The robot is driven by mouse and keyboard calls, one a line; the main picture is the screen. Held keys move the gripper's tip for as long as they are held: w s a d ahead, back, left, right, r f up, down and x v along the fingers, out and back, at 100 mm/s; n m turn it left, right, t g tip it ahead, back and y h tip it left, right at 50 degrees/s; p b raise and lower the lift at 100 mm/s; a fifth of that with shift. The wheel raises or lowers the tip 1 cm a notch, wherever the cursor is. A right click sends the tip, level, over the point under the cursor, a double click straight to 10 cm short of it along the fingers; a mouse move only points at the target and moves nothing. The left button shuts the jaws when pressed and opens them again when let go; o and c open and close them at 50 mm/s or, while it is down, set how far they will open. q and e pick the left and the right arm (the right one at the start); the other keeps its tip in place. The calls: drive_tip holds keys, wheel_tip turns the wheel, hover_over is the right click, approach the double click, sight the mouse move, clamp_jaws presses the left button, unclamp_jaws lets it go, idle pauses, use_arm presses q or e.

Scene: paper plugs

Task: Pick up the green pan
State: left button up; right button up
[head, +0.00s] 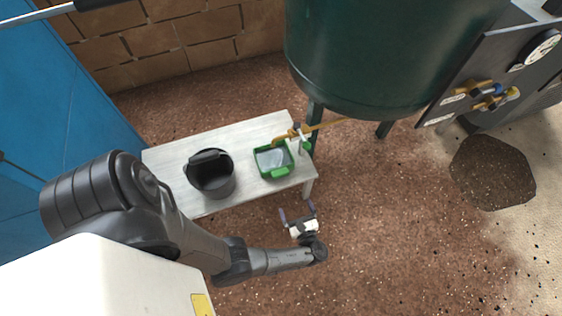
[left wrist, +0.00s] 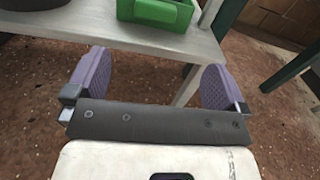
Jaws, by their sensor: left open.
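The green pan (head: 262,163) is a small green tray with a grey inside and sits on the right part of a white bench (head: 180,152). In the left wrist view the green pan (left wrist: 156,12) shows at the top edge, cut off by the frame. My left gripper (head: 297,212) is in front of the bench's right end, apart from the pan. Its two purple fingers (left wrist: 150,85) are spread wide with nothing between them. My right gripper is not in view.
A black bucket (head: 212,176) stands on the bench left of the pan. A white spray bottle (head: 299,144) and an orange-handled tool (head: 287,136) are at the pan's right. A large green tank (head: 385,60) stands behind.

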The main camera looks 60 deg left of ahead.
use_arm(q)
drive_tip(key=b, duration=0.2)
approach(281, 176)
drive_tip(key=a, duration=0.3)
drive_tip(key=shift+w+a+f+m, duration=0.2)
drive_tip(key=shift+w+a+m, duration=0.1)
drive_tip(key=shift+w+a, duration=0.2)
drive_tip(key=shift+a, duration=0.4)
drive_tip(key=a+b, duration=0.2)
drive_tip(key=a, duration=0.2)
drive_tip(key=shift+a+f, duration=0.1)
drive_tip(key=shift+a, duration=0.05)
drive_tip(key=shift+a+b, duration=0.4)
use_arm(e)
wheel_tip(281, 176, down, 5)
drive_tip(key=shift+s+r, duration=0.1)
use_arm(q)
drive_tip(key=shift+d, duration=0.1)
drive_tip(key=shift+c, duration=0.2)
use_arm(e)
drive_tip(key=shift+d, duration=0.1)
